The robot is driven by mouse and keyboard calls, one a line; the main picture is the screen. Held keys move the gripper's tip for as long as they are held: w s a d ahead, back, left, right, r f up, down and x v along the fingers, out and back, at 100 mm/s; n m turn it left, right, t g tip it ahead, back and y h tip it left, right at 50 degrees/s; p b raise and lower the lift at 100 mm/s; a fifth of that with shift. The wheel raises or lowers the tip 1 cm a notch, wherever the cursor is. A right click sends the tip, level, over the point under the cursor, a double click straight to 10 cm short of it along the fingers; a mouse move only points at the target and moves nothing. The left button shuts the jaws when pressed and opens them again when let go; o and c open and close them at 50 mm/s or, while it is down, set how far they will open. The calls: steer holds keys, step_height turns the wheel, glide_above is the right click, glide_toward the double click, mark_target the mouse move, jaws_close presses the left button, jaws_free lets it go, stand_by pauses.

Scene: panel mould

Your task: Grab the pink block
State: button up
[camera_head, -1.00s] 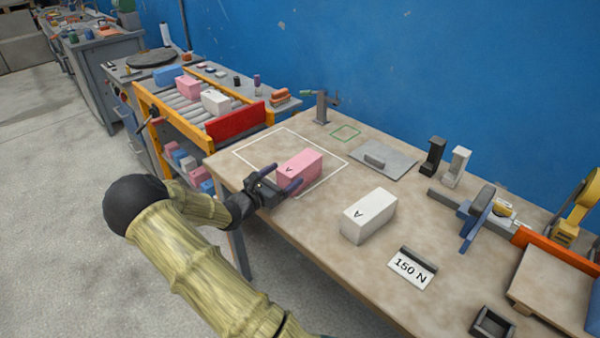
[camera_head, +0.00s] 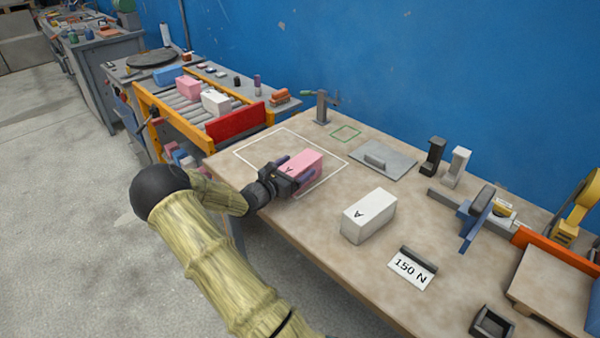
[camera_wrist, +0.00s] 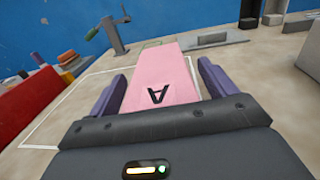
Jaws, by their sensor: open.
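My gripper (camera_head: 297,178) is open around the near part of the block. In the wrist view my gripper (camera_wrist: 160,90) has a finger on each side, with a visible gap at both sides of the block. The lower part of the block is hidden by my gripper.
A white block (camera_head: 368,215) marked A stands to the right on the table (camera_head: 310,225). A 150 N sign (camera_head: 412,268) lies nearer the front. A grey plate (camera_head: 385,160) and a clamp (camera_head: 322,107) are behind. A roller rack (camera_head: 190,100) with blocks stands at left.

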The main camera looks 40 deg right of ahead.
steer(key=shift+c, duration=0.2)
steer(key=shift+r, duration=0.1)
steer(key=c, duration=1.5)
step_height(320, 180, up, 10)
steer(key=shift+p, duration=0.4)
